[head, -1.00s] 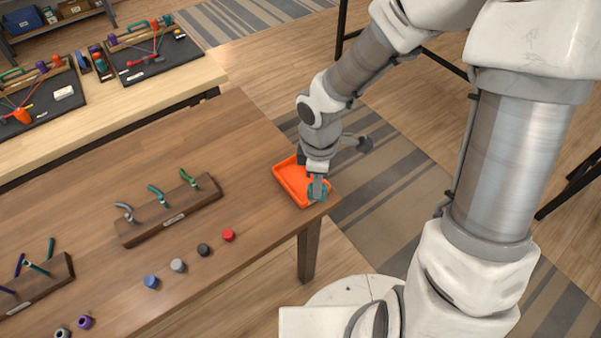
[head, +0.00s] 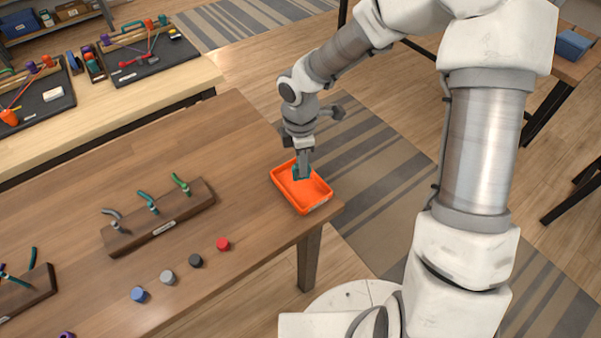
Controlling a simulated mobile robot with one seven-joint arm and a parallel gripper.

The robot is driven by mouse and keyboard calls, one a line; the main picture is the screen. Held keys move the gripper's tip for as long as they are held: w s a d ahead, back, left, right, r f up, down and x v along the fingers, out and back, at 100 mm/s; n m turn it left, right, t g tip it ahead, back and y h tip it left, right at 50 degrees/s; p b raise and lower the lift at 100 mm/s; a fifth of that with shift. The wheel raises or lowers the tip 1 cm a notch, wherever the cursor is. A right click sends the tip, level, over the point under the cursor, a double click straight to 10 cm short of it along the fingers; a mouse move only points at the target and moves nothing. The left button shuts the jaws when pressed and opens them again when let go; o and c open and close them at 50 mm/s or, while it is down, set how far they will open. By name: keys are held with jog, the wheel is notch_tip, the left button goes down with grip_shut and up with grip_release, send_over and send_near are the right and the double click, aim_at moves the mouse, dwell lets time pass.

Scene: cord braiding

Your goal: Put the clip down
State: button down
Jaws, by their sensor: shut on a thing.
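The clip (head: 295,174) is teal, small and mostly covered by the fingers. My gripper (head: 302,176) points down and is shut on it. The gripper and clip appear within the outline of the orange tray (head: 317,203), toward its far side. I cannot tell whether the clip touches the tray floor or hangs just above it. The tray sits at the right corner of the wooden table, and its visible floor looks empty.
A wooden rack (head: 160,225) with several coloured cord pieces stands left of the tray. A red cap (head: 223,244), a black cap (head: 196,261), a grey cap (head: 168,277) and a blue cap (head: 139,294) line the front edge. The table between rack and tray is clear.

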jog(key=shift+w+a+f+b, duration=0.1)
jog(key=shift+w+f+b, duration=0.15)
jog(key=shift+f, duration=0.9)
jog(key=shift+w+f+b, duration=0.15)
jog(key=shift+w+f, duration=0.05)
jog(key=shift+f, duration=0.95)
jog(key=shift+f, duration=0.2)
jog(key=c, duration=0.8)
grip_release()
notch_tip(320, 180, up, 12)
jog(key=p, duration=0.2)
jog(key=shift+r, duration=0.2)
jog(key=shift+a, duration=0.1)
